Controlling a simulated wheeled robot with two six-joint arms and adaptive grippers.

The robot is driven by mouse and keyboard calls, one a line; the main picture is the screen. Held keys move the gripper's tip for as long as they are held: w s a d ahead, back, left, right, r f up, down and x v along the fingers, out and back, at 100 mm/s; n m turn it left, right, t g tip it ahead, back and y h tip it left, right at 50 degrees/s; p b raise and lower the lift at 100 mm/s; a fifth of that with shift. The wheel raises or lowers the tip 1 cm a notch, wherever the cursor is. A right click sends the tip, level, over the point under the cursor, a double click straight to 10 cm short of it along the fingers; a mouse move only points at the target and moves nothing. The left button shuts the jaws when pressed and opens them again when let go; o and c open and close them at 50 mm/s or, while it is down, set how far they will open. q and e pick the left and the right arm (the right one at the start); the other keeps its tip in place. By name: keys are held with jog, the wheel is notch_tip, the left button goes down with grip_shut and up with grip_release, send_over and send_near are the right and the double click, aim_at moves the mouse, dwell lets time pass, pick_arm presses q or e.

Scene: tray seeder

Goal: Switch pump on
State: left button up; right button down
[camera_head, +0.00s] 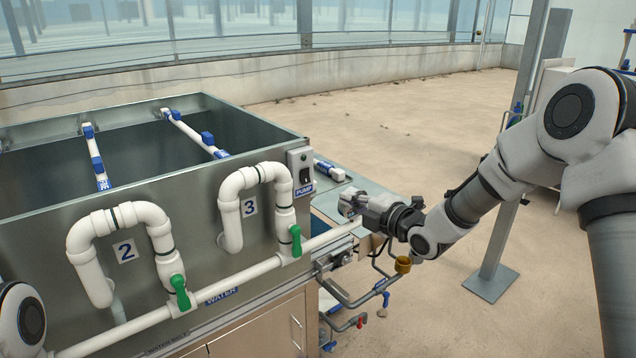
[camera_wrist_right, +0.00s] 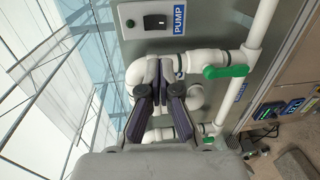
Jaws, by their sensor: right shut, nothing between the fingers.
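The pump switch (camera_head: 304,176) is a black rocker on a grey box at the right end of the steel tank's front, above a blue PUMP label (camera_head: 303,190). In the right wrist view the switch (camera_wrist_right: 155,22) is near the top, beyond the fingertips, with the PUMP label (camera_wrist_right: 179,19) beside it. My right gripper (camera_head: 346,205) is shut and empty, to the right of the switch and lower in the head view. In the wrist view its fingers (camera_wrist_right: 158,72) point toward the panel, apart from the switch. My left gripper is not in view; only part of that arm shows at the left edge.
White pipe loops with green valve handles (camera_head: 295,240) stick out from the steel tank (camera_head: 200,185), marked 2 and 3 (camera_head: 249,207). A white water pipe (camera_head: 250,273) runs along the front. A grey post (camera_head: 508,200) stands right; open floor lies behind.

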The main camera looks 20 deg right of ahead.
jog(key=p, duration=0.6)
send_near(307, 182)
jog(key=x, duration=0.6)
jog(key=shift+w+r, duration=0.2)
jog(key=shift+w+a+f, duration=0.2)
jog(key=shift+w+a, duration=0.05)
jog(key=shift+w, duration=0.15)
